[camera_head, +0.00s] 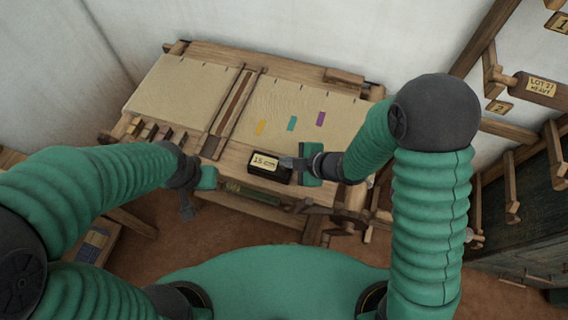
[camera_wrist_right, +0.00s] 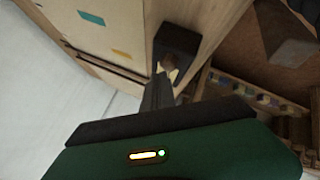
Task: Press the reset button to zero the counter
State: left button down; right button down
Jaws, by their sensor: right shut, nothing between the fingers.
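The counter, a small black box (camera_head: 258,174) with a pale label reading "15 cm", sits on the front beam of the loom. My right gripper (camera_head: 284,162) is shut and empty, its fingertips at the counter's upper right side. In the right wrist view the fingers (camera_wrist_right: 163,78) reach to the near end of the dark counter (camera_wrist_right: 178,38); I cannot tell whether they touch it. I cannot make out the reset button; the fingers may cover it. My left gripper (camera_head: 188,212) hangs off the loom's front left, pointing down; its jaws are too small to read.
The wooden loom carries pale cloth (camera_head: 180,88) with orange, teal and purple patches (camera_head: 320,118) on its right part. Several small blocks (camera_head: 148,131) line its front left. A peg rack with a "LOT 27 HEAVY" roll (camera_head: 540,88) stands at right. A dark chest (camera_head: 530,225) stands below it.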

jog(key=shift+f+b, duration=0.5)
jog(key=shift+f, duration=0.1)
dwell(0.4)
jog(key=shift+r, duration=0.15)
jog(key=shift+r+p, duration=0.85)
jog(key=shift+p, duration=0.05)
jog(key=shift+r, duration=0.1)
notch_tip(320, 180, up, 5)
jog(key=p, duration=0.4)
jog(key=shift+p, duration=0.35)
